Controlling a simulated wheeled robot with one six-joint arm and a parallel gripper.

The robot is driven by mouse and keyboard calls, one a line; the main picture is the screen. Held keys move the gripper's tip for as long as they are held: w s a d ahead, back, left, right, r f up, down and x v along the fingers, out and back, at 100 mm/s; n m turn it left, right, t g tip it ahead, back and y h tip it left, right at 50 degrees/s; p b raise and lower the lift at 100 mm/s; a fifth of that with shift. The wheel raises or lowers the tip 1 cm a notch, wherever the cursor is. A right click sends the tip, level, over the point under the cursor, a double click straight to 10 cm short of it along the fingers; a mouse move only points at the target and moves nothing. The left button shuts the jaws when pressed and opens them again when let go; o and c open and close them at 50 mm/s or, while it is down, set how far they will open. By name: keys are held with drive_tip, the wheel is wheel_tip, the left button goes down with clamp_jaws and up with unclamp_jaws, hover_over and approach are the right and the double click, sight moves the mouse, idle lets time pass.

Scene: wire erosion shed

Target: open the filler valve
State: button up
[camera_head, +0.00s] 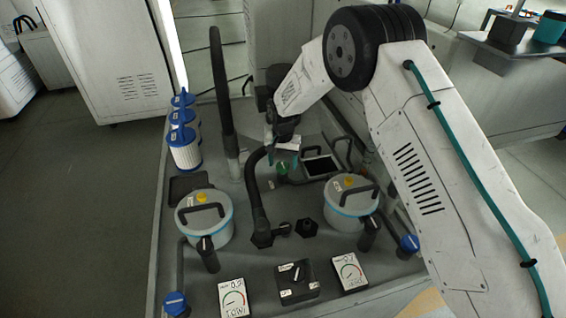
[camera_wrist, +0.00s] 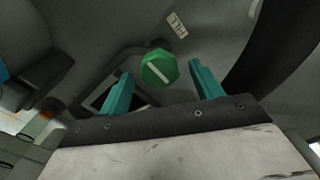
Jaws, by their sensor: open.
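The filler valve has a green knob (camera_wrist: 159,68) with a pale line across its face, next to a small "FILL" label (camera_wrist: 177,24) in the wrist view. The green knob (camera_head: 282,169) also shows small in the head view, just below my gripper. My gripper (camera_head: 285,160) points down over it with teal fingers. In the wrist view my gripper (camera_wrist: 162,82) is open, with one finger on either side of the knob's picture position and nothing between them. The knob appears beyond the fingertips; I cannot tell the exact gap. The knob's stem is mostly hidden behind it.
A black hose (camera_head: 256,190) curves close to the left of the knob, and a tall dark hose (camera_head: 222,95) rises behind. Two lidded canisters (camera_head: 207,232) (camera_head: 352,208) stand in front. A dark-framed tray (camera_head: 320,167) is at the right. Blue-topped filters (camera_head: 184,150) stand at the left.

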drive_tip(key=shift+f, duration=0.35)
drive_tip(key=c, duration=1)
